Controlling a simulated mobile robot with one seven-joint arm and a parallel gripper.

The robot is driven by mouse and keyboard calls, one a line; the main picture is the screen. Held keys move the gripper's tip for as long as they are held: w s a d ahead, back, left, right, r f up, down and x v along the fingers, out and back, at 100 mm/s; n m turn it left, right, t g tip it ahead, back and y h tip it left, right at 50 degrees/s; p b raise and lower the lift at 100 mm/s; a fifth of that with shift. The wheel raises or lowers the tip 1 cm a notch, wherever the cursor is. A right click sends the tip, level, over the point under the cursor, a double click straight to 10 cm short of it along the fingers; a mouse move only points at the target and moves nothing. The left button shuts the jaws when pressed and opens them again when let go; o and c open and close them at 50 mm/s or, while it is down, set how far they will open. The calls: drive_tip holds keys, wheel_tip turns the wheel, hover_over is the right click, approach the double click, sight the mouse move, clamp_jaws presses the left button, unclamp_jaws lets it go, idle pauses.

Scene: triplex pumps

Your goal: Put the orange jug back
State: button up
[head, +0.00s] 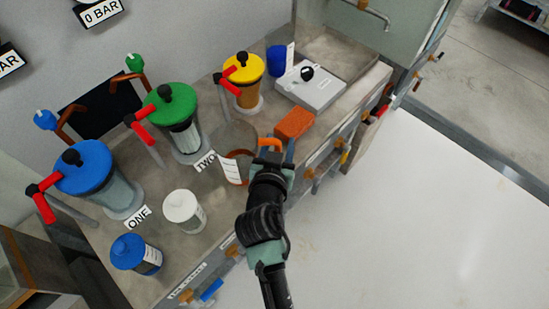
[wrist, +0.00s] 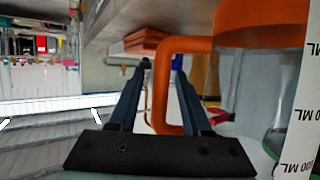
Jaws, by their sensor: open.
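The orange jug is a clear measuring jug (head: 233,140) with an orange handle and a white scale label, standing on the worktop near its front edge. In the wrist view its orange handle (wrist: 160,95) shows between the two fingers of my gripper (wrist: 162,68), and its clear body fills the right side. The fingers are apart, and I cannot tell whether either touches the handle. In the head view my gripper (head: 275,157) is at the jug's handle side, partly hiding the handle.
An orange-red block (head: 294,123) lies just beyond my gripper. Pumps with yellow (head: 243,68), green (head: 171,107) and blue (head: 83,168) lids stand behind and left. A white jar (head: 184,211) and a blue-lidded jar (head: 135,253) stand at front left. Valves line the front edge.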

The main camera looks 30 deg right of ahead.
drive_tip(key=v, duration=1.1)
drive_tip(key=w+a+r+n+t+y, duration=0.1)
drive_tip(key=w+a+r+t, duration=0.15)
drive_tip(key=r, duration=0.65)
drive_tip(key=w+a+r+n+t+y, duration=0.1)
drive_tip(key=w+r+t, duration=0.25)
drive_tip(key=r, duration=0.55)
drive_tip(key=w+a+r+t, duration=0.2)
drive_tip(key=w+r, duration=0.2)
drive_tip(key=r, duration=0.5)
drive_tip(key=s+a+r+n+t+y+p, duration=0.1)
drive_tip(key=s+a+r+t+y+p, duration=0.1)
drive_tip(key=r, duration=0.9)
drive_tip(key=s+a+r+n+t+y+p, duration=0.2)
drive_tip(key=s+r+t+p, duration=0.1)
drive_tip(key=r, duration=0.9)
drive_tip(key=s+a+r+n+t+y+p, duration=0.1)
drive_tip(key=s+a+r+n+t+p, duration=0.1)
drive_tip(key=r, duration=0.9)
drive_tip(key=shift+s+a+r+t+y, duration=0.2)
drive_tip(key=shift+s+a+t+y, duration=0.2)
drive_tip(key=shift+s+a+t, duration=0.5)
drive_tip(key=shift+s+d, duration=0.2)
drive_tip(key=shift+d, duration=0.1)
